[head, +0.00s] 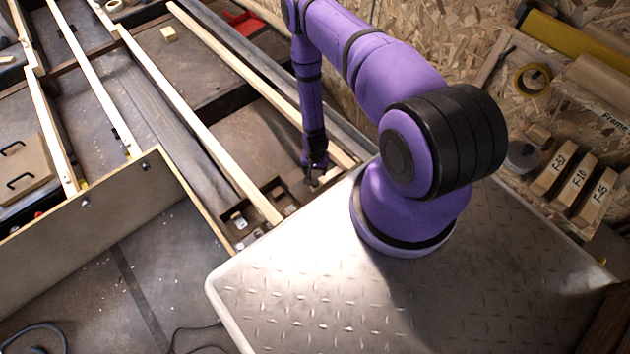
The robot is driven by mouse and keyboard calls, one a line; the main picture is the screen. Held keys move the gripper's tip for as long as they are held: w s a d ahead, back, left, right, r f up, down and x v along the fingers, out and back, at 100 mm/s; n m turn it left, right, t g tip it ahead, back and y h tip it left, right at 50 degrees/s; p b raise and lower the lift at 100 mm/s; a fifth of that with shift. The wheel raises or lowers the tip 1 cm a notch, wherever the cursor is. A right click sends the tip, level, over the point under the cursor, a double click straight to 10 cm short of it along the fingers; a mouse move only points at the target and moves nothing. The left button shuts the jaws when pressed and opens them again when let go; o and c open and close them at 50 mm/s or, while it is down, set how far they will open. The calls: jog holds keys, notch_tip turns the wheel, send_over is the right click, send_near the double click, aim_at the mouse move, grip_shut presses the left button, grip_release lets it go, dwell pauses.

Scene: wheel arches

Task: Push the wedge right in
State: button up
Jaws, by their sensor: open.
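My gripper (314,178) points down at the end of my purple arm, over a dark recess beside a pale wooden strip, close to the edge of the metal plate. Its fingers are small and dark here, and they look apart. I see nothing held between them. I cannot make out a wedge at the fingertips; the gripper and shadow hide that spot. A small pale wooden block (168,33) lies alone on a dark panel at the upper left. I cannot tell whether it is a wedge.
Long pale wooden strips (205,135) run across the dark frame. A tread-patterned metal plate (320,300) fills the front. Labelled wooden blocks (575,187), a yellow tape roll (532,79) and a yellow tube (575,42) lie at right. A low panel wall (100,215) stands at left.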

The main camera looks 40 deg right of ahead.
aim_at(315, 182)
notch_tip(315, 182, down, 9)
jog(key=shift+r, duration=0.1)
dwell(0.3)
